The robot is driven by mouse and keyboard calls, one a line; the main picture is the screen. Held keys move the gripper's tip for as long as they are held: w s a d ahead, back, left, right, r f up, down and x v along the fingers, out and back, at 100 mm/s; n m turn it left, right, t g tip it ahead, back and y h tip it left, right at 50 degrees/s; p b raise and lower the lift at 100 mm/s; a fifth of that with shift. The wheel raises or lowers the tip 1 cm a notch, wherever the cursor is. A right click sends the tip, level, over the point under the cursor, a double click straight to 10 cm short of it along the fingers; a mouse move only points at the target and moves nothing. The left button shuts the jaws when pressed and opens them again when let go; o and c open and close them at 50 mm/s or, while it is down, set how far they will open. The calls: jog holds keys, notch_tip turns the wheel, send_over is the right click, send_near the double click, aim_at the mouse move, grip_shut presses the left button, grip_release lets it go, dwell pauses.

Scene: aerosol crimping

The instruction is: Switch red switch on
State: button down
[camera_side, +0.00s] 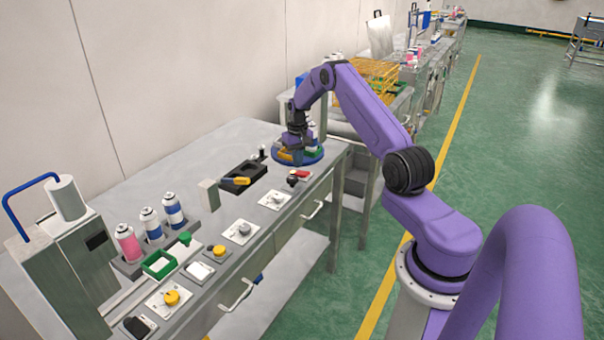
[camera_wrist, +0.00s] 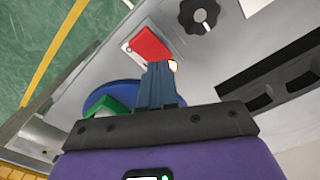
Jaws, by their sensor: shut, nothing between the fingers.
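The red switch (camera_wrist: 150,43) sits on a small white plate on the grey bench top, above my fingertips in the wrist view. In the side view it is a small red patch (camera_side: 302,174) near the bench's front edge. My gripper (camera_wrist: 160,68) is shut and empty, its blue-grey fingers together. In the side view my gripper (camera_side: 297,151) points down over the blue round tray, behind the red switch. The fingertips look apart from the switch, but their height over it is hard to judge. Whether the switch is on or off cannot be told.
A black knob (camera_wrist: 199,14) stands beside the switch. The blue round tray (camera_side: 316,157) holds green and yellow pieces beneath my gripper. A black holder with a yellow-handled item (camera_side: 237,181) lies left of it. Spray cans (camera_side: 150,224) and yellow buttons (camera_side: 171,297) are farther left.

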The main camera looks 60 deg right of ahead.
aim_at(297, 172)
notch_tip(297, 172, up, 8)
jog(key=shift+r, duration=0.25)
dwell(0.8)
jog(key=w+a+r+n, duration=0.1)
jog(key=a+r+n, duration=0.15)
jog(key=a, duration=0.55)
jog(key=w+a+r+n, duration=0.1)
jog(key=a+r, duration=0.2)
jog(key=a, duration=0.5)
jog(key=s+a+r+n, duration=0.2)
jog(key=s+a+n, duration=0.15)
jog(key=a, duration=0.55)
jog(key=s+a+r+n, duration=0.25)
jog(key=s+a, duration=0.25)
jog(key=a, duration=0.4)
jog(key=s+a+r+n, duration=0.1)
jog(key=s+a+n, duration=0.1)
jog(key=s+a, duration=0.35)
jog(key=s+a+r+n, duration=0.1)
jog(key=s+a+n, duration=0.1)
jog(key=s, duration=0.7)
jog(key=s+d+n, duration=0.1)
jog(key=s+n, duration=0.4)
jog(key=s, duration=0.9)
jog(key=shift+s+f, duration=0.35)
jog(key=shift+s, duration=0.05)
